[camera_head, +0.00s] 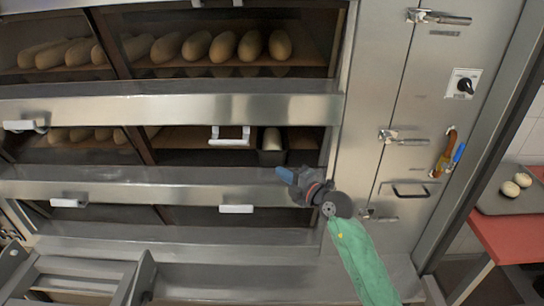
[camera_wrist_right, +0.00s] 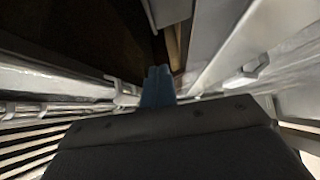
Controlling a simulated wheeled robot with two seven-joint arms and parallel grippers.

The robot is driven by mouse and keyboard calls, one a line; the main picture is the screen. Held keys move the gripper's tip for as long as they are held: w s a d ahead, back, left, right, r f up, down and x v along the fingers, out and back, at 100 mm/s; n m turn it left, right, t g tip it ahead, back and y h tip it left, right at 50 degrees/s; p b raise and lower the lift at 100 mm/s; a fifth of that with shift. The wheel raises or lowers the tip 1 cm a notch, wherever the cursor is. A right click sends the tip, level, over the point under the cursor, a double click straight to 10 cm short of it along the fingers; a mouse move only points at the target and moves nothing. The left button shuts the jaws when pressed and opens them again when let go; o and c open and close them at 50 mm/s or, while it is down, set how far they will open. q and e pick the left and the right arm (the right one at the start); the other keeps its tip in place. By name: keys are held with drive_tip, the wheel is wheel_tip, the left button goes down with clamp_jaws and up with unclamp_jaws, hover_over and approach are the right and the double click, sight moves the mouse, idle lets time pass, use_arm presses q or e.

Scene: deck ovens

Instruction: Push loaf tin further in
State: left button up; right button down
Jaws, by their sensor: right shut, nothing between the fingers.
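The loaf tin (camera_head: 271,158) is dark and stands in the middle oven deck, near the right end of its opening. A pale loaf (camera_head: 272,139) sits in it. My right gripper (camera_head: 283,174) is shut and empty, its blue fingertips just below and slightly right of the tin, in front of the deck's lower edge. I see no clear contact with the tin. In the right wrist view the blue fingers (camera_wrist_right: 158,84) are together and point at a dark opening; I cannot make out the tin there. My left gripper is not in view.
A white handle (camera_head: 230,136) is left of the tin. Steel fronts (camera_head: 170,108) run above and below the opening. The upper deck holds several loaves (camera_head: 223,46). A steel door panel (camera_head: 395,100) with latches stands right. A tray (camera_head: 515,200) with buns lies on a red table.

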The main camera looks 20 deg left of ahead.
sight(272, 146)
drive_tip(key=w+a+p, duration=0.2)
drive_tip(key=w+a, duration=0.3)
drive_tip(key=shift+a+r, duration=0.1)
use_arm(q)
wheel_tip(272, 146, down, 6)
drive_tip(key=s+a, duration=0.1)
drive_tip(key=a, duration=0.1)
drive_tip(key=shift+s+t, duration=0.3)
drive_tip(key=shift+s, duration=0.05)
use_arm(e)
drive_tip(key=shift+w+a, duration=0.2)
drive_tip(key=shift+w, duration=0.55)
drive_tip(key=shift+w+a, duration=0.1)
drive_tip(key=shift+w, duration=0.15)
drive_tip(key=w, duration=0.2)
drive_tip(key=w+a, duration=0.1)
drive_tip(key=w+b, duration=0.1)
drive_tip(key=w, duration=0.1)
drive_tip(key=shift+w+a, duration=0.25)
drive_tip(key=shift+w, duration=0.05)
drive_tip(key=shift+w+a, duration=0.1)
drive_tip(key=shift+w, duration=0.5)
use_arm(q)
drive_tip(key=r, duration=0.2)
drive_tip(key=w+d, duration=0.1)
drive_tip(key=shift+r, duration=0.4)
use_arm(e)
drive_tip(key=shift+s, duration=0.1)
